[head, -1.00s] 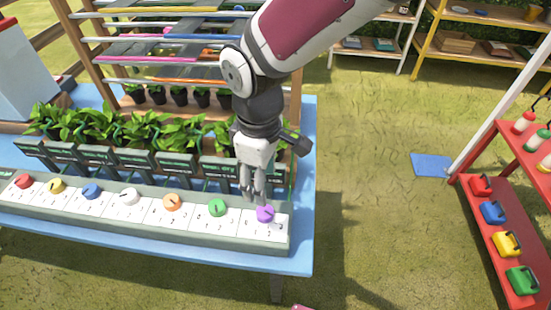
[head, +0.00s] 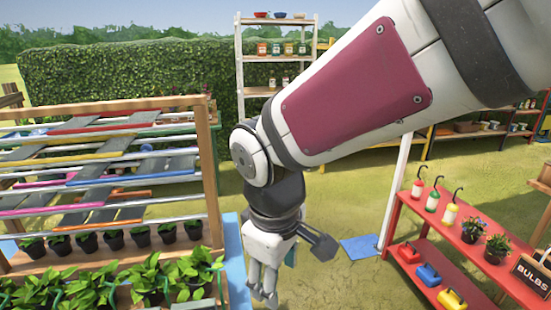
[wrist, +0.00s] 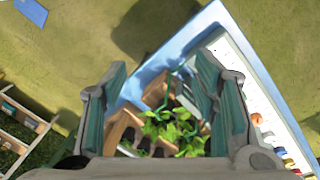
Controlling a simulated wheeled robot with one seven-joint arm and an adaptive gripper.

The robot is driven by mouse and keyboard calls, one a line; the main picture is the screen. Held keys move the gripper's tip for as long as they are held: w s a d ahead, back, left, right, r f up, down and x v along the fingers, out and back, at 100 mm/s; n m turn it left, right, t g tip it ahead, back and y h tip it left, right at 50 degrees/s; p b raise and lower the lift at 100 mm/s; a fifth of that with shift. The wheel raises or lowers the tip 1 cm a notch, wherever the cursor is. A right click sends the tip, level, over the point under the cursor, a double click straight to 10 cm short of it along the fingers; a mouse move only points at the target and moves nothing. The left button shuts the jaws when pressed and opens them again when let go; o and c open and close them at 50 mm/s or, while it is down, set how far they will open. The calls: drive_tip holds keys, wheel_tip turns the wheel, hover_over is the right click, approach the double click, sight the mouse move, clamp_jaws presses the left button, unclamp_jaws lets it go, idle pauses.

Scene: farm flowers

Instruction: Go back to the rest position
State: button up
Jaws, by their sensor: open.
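My gripper (head: 265,285) hangs down near the right end of the blue table (head: 236,262) in the head view, clear of the plants. In the wrist view its two fingers (wrist: 165,115) stand wide apart with nothing held between them. Potted green plants (wrist: 175,130) and the blue table edge (wrist: 170,50) show below and beyond the fingers. The white strip with coloured knobs (wrist: 255,100) shows at the right of the wrist view; it is out of the head view.
A wooden rack with slats (head: 110,165) stands left of my arm. A red shelf (head: 470,260) with bottles, flower pots and coloured boxes stands at the right. A blue mat (head: 360,246) lies on the grass. A white shelf (head: 255,75) stands before the hedge. Grass between table and red shelf is open.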

drive_tip(key=s+d+r+m, duration=0.2)
drive_tip(key=s+d+m, duration=0.2)
drive_tip(key=d, duration=0.2)
drive_tip(key=s+d+r+m+t+p, duration=0.1)
drive_tip(key=s+d+r+m, duration=0.2)
drive_tip(key=d, duration=0.3)
drive_tip(key=s+d+r+m+t, duration=0.1)
drive_tip(key=s+d+r+m, duration=0.1)
drive_tip(key=s+d+m, duration=0.2)
drive_tip(key=s+d, duration=0.1)
drive_tip(key=d, duration=0.2)
drive_tip(key=shift+r+m, duration=0.3)
drive_tip(key=shift+r, duration=0.1)
drive_tip(key=shift+d, duration=0.1)
